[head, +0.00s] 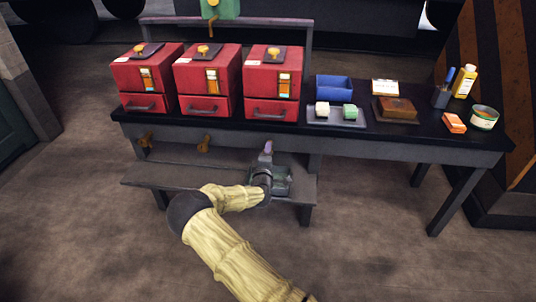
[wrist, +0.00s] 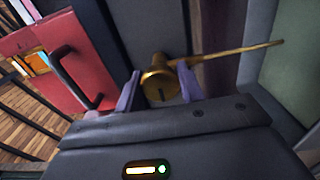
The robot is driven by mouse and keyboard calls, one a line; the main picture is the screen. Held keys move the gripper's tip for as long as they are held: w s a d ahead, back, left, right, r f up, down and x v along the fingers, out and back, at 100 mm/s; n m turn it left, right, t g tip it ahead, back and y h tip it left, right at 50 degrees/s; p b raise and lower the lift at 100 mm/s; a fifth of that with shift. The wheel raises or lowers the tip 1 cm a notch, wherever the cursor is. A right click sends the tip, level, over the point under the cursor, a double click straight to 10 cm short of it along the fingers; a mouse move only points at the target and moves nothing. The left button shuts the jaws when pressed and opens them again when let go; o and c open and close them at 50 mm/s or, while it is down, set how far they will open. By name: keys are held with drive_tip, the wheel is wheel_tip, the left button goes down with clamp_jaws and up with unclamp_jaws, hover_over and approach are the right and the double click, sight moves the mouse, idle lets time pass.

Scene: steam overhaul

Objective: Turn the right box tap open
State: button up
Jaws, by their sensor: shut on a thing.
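The right red box (head: 266,82) stands on the dark bench, the third in a row. My gripper (head: 267,152) is at the bench's front edge below that box. In the wrist view, the brass right box tap (wrist: 158,84) sits between my two purple fingers, and my gripper (wrist: 160,88) is shut on it. Its long thin lever (wrist: 235,52) points to the right in that view, slightly upward. In the head view, my gripper hides this tap. The red box's drawer front with its dark handle (wrist: 75,75) shows at left in the wrist view.
Two other brass taps, the left (head: 146,140) and the middle (head: 204,143), hang under the bench edge. A low shelf (head: 165,177) lies below, with a grey tray (head: 284,187) near my gripper. A blue bin (head: 333,88) and small items stand on the bench's right.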

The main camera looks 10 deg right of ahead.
drive_tip(key=shift+f, duration=0.1)
idle(0.4)
drive_tip(key=o, duration=0.9)
drive_tip(key=shift+o, duration=0.2)
drive_tip(key=p+v, duration=0.4)
drive_tip(key=v, duration=1.3)
drive_tip(key=shift+s, duration=0.2)
